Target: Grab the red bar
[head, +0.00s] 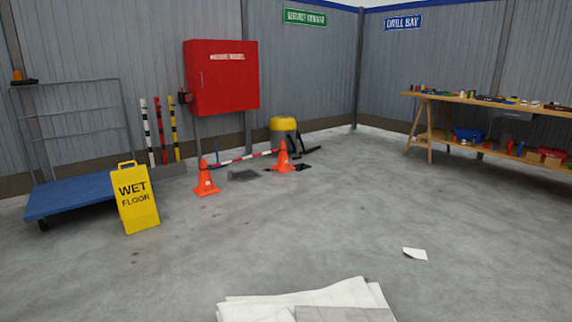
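A red bar with dark bands (161,130) stands upright near the back wall, left of the red cabinet. It is between a black-and-white bar (147,132) on its left and a yellow-and-black bar (174,128) on its right. The bars' lower ends seem to meet a low grey block (170,171). A separate red-and-white striped bar (240,159) spans low between two orange cones. Neither of my grippers shows in the head view.
A blue flatbed cart (75,195) and a yellow wet floor sign (137,205) stand at the left. Orange cones (205,180) (283,158) stand before the red cabinet (222,77). A wooden workbench (480,100) is at the right. Pale sheets (345,293) lie at the bottom; the middle floor is mostly clear.

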